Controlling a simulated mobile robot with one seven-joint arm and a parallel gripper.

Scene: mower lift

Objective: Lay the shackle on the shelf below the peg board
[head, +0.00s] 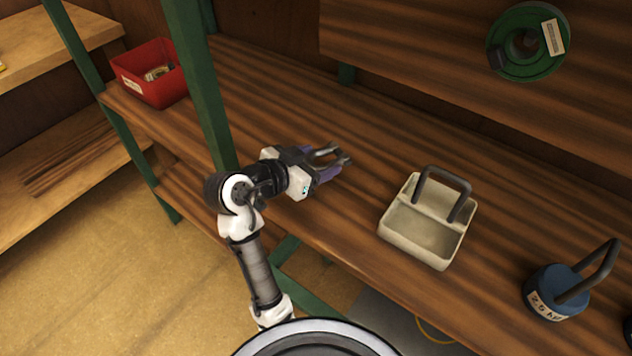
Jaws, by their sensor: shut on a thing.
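My gripper (326,163) has purple fingers and is shut on a small grey metal piece, which looks like the shackle (338,159). Its curved grey parts show between and beyond the fingertips. The gripper is over the long brown wooden shelf (375,152), left of the beige caddy. I cannot tell whether the shackle touches the wood. No peg board can be made out clearly.
A beige caddy (411,245) with a dark handle stands right of my gripper. A blue weight (548,283) with a handle stands at the right. A green post (198,85) rises left of the gripper. A red bin (137,88) and a green reel (507,68) are farther off. The wood behind the gripper is clear.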

